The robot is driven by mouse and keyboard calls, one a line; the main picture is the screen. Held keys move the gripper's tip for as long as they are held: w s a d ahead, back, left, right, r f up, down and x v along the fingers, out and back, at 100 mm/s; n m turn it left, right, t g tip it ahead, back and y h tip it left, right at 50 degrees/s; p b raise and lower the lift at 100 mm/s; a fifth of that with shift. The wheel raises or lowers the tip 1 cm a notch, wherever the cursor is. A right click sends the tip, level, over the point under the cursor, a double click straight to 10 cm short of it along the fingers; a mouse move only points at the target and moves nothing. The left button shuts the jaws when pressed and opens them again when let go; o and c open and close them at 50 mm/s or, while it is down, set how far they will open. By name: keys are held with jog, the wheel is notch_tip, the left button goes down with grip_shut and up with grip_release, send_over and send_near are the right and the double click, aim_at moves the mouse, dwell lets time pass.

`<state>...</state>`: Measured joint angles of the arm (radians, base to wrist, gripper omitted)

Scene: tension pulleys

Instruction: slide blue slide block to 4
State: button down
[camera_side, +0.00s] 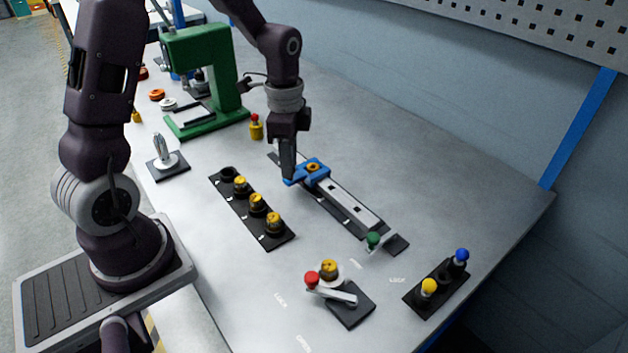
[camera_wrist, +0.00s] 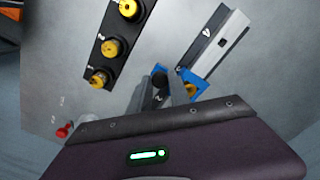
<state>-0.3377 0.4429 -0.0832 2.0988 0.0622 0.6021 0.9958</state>
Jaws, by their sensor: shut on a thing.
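The blue slide block (camera_side: 318,167) sits on the slide rail (camera_side: 352,202), toward the rail's far end, with a yellow round part on top. My gripper (camera_side: 288,178) reaches down at the block's left end and is shut on it. In the wrist view the blue slide block (camera_wrist: 190,76) shows beside and partly behind the fingers of my gripper (camera_wrist: 168,84). Number marks run along the rail's dark edge; they are too small to read surely. The rail's bare pale stretch extends from the block toward the near right.
A dark strip with yellow pulleys (camera_side: 256,205) lies left of the rail. A green-handled lever (camera_side: 374,239) stands at the rail's near end. A red-handled crank (camera_side: 312,279) and a base with yellow and blue knobs (camera_side: 437,287) are nearer. A green press (camera_side: 205,85) stands behind.

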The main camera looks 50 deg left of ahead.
jog(key=a, duration=1)
jog(key=shift+a, duration=0.1)
jog(key=c, duration=1.3)
grip_release()
jog(key=shift+a, duration=0.15)
jog(key=shift+o, duration=0.5)
jog(key=shift+r, duration=0.1)
notch_tip(320, 180, up, 7)
